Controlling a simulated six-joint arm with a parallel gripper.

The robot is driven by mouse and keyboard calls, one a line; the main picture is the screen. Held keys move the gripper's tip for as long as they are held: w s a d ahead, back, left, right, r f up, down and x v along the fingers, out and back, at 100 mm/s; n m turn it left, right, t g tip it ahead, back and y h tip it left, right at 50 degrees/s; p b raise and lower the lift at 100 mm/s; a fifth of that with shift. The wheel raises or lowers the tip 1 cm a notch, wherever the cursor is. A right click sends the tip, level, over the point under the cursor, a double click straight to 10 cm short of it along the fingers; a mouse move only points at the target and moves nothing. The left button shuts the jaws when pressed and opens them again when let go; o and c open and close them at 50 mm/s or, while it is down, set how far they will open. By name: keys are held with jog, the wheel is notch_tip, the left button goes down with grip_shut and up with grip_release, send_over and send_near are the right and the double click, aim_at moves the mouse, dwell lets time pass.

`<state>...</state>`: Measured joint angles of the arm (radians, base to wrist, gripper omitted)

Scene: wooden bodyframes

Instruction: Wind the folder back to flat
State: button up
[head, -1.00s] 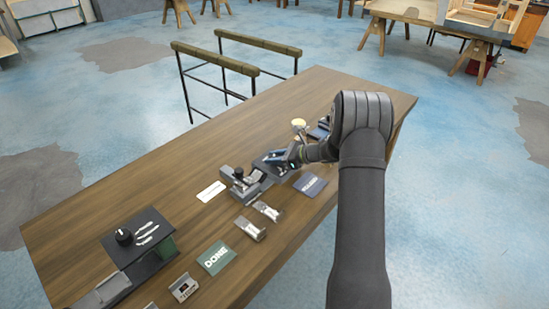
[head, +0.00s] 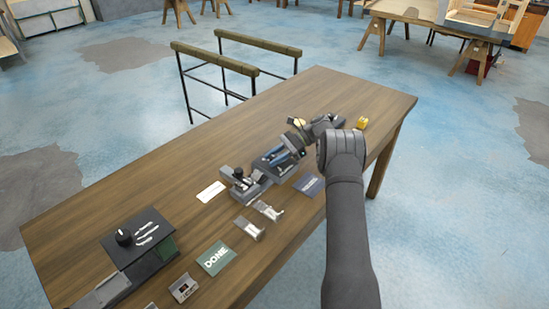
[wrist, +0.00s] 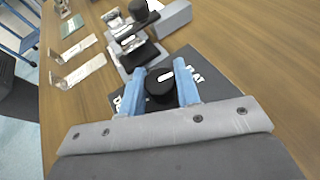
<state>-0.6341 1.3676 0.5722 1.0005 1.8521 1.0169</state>
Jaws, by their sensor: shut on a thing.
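My gripper (wrist: 160,84) has blue fingers, one on each side of a round black knob (wrist: 160,90) with a white mark on top, and is shut on it. The knob stands on a dark panel (wrist: 207,67) with white lettering partly hidden by the fingers. Next to the panel is the grey folder (wrist: 119,52) with dark parts on it. In the head view the folder (head: 247,190) sits mid-table, and my gripper (head: 275,156) is just to its right, tilted down. The knob is hidden there. I cannot read how far the folder is bent.
Two metal brackets (head: 250,229) lie in front, with a green DONE pad (head: 216,258) and a blue pad (head: 309,184). A white card (head: 211,192) lies behind. A device with a black dial (head: 124,237) stands at left. A yellow object (head: 361,123) is at right.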

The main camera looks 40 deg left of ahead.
jog(key=shift+n+h, duration=0.4)
jog(key=o, duration=1)
jog(key=shift+m+y, duration=0.4)
jog(key=shift+y, duration=0.1)
